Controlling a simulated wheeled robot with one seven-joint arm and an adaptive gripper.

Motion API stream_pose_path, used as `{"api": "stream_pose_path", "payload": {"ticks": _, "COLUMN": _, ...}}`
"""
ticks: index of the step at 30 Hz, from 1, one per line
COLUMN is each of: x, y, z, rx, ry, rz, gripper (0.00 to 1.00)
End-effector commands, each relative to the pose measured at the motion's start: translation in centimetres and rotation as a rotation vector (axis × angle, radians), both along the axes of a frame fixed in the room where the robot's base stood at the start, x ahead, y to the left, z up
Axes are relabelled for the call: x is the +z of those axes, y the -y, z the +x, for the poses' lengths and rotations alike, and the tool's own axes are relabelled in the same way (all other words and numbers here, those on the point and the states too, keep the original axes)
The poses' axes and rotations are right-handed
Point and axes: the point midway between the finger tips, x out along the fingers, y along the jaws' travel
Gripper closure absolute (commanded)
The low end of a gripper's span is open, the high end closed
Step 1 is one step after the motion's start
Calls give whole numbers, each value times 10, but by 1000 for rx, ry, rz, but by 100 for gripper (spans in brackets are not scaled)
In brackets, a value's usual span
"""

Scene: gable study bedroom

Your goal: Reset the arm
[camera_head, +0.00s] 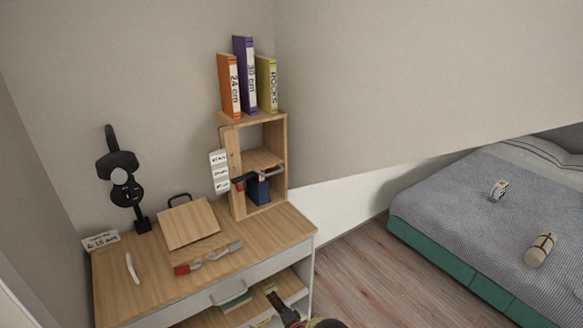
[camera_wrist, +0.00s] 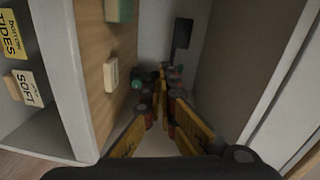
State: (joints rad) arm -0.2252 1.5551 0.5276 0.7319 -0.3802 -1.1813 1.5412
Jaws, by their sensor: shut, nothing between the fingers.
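My gripper (camera_wrist: 160,82) shows in the wrist view with its yellow and dark fingers close together and nothing held between them. It points into a narrow space beside a wooden panel (camera_wrist: 96,60). In the head view, a dark part of my arm with an orange-yellow end shows at the bottom edge, in front of the desk's (camera_head: 290,222) lower shelf. The rest of my arm is mostly out of the picture.
The desk holds a black lamp (camera_head: 122,175), a tilted wooden board (camera_head: 188,224), a red-and-grey tool (camera_head: 208,258) and a cubby (camera_head: 235,170) with books on top. Label cards (camera_wrist: 28,88) stand close at left in the wrist view. Wooden floor (camera_head: 365,285) lies open before the bed (camera_head: 440,215).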

Motion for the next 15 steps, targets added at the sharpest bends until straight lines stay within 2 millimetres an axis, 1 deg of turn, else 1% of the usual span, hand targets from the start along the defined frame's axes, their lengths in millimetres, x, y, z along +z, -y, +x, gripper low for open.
{"api": "stream_pose_path", "payload": {"ticks": 3, "x": -22, "y": 6, "z": -2, "rx": -7, "ry": -27, "rz": -108, "gripper": 100}}
{"api": "stream_pose_path", "payload": {"ticks": 8, "x": -62, "y": 18, "z": -17, "rx": -6, "ry": -93, "rz": -254, "gripper": 100}}
{"api": "stream_pose_path", "payload": {"ticks": 11, "x": -89, "y": 27, "z": -32, "rx": 2, "ry": -145, "rz": -346, "gripper": 100}}
{"api": "stream_pose_path", "payload": {"ticks": 15, "x": -128, "y": 43, "z": -60, "rx": 28, "ry": -239, "rz": -494, "gripper": 100}}
